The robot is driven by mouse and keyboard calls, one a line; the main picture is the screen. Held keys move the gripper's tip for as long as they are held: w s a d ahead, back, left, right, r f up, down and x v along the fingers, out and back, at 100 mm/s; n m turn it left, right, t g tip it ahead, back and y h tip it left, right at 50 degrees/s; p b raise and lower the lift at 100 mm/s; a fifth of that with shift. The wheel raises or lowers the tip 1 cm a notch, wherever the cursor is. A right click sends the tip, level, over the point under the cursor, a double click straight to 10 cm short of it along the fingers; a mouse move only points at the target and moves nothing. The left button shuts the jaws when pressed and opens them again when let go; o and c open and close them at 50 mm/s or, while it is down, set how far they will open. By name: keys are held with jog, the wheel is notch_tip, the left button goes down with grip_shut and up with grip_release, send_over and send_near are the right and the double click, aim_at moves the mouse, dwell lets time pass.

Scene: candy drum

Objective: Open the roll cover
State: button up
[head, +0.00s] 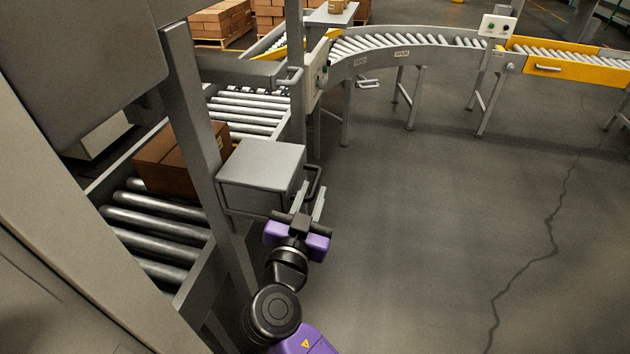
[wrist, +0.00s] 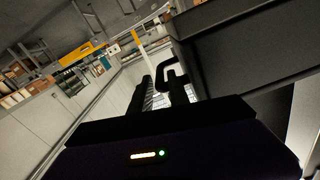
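A grey box-shaped cover (head: 262,162), which I take to be the roll cover, sits on the side of the conveyor frame. It looks closed. A dark bent handle (head: 314,180) stands out from its right side; this handle also shows in the wrist view (wrist: 170,72). My gripper (head: 310,199) is just below and in front of the handle, pointing up toward it. In the wrist view my fingertips (wrist: 162,88) are apart, with the handle close ahead of them. I cannot tell whether a finger touches the handle.
A brown carton (head: 180,158) lies on the roller conveyor (head: 155,222) behind the cover. A grey post (head: 190,90) stands left of the cover. A curved roller conveyor (head: 400,45) with a yellow section (head: 570,65) runs at the back. The floor at right is clear.

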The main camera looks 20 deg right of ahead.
jog(key=shift+x, duration=1.3)
grip_shut()
dwell(0.5)
